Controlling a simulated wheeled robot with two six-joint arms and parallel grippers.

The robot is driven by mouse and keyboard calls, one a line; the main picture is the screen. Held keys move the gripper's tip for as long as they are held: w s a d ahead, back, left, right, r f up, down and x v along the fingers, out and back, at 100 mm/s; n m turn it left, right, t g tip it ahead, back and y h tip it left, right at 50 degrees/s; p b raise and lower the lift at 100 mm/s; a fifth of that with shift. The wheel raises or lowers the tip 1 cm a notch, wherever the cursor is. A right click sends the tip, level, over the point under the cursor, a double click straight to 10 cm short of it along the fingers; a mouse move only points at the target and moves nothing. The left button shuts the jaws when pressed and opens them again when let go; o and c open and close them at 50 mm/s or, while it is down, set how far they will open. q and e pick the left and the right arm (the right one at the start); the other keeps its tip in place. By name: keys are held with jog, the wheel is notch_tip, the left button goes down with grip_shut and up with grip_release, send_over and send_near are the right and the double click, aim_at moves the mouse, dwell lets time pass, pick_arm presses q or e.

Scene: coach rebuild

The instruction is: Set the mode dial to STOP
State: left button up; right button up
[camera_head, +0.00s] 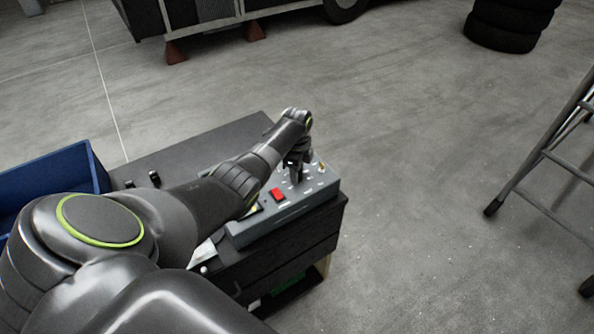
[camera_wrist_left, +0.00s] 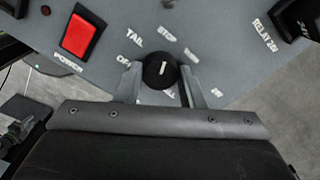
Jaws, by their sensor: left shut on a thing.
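The mode dial (camera_wrist_left: 162,72) is a round black knob with a short white mark, on a grey control panel (camera_head: 290,207). In the left wrist view my left gripper (camera_wrist_left: 159,80) is shut on it, one finger on each side. The white mark stands nearly upright in that view, roughly toward the STOP label (camera_wrist_left: 167,33). The TAIL label (camera_wrist_left: 134,37) is to the upper left. Labels below the dial are partly hidden by the fingers. In the head view my left gripper (camera_head: 296,173) points down onto the panel and hides the dial. My right gripper is out of view.
A red POWER switch (camera_head: 277,195) sits left of the dial. The panel lies on a dark cabinet (camera_head: 205,147); a blue bin (camera_head: 60,172) stands at its left. A stepladder (camera_head: 540,155) and stacked tyres (camera_head: 510,22) stand on open floor at the right.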

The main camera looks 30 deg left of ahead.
pick_arm(q)
jog(key=shift+w+r, duration=0.1)
jog(key=shift+w, duration=0.05)
jog(key=o, duration=1)
notch_tip(320, 180, up, 17)
jog(key=shift+r+b, duration=0.2)
jog(key=shift+b, duration=0.2)
jog(key=shift+f, duration=0.1)
